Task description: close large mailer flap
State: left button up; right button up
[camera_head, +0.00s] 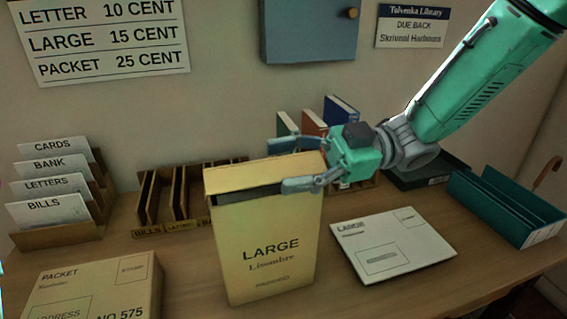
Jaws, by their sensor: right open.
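The large mailer (265,245) is a yellow upright box marked LARGE, standing on the desk in the middle of the head view. Its flap (225,178) is at the top, with a dark gap showing below it along the front edge. My right gripper (283,165) is open, at the mailer's top right. One finger is near the front top edge and the other is behind, toward the back. I cannot tell whether the fingers touch the flap. My left gripper is not in view.
A flat LARGE envelope (392,246) lies right of the mailer, and a PACKET box (95,290) stands front left. A letter rack (60,235), wooden sorter (168,230), several books (340,108) and a teal tray (510,208) line the back. Bare desk shows between them.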

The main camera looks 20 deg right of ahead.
jog(key=d, duration=1.1)
jog(key=shift+w+d, duration=0.3)
jog(key=shift+w, duration=0.05)
jog(key=shift+f, duration=0.1)
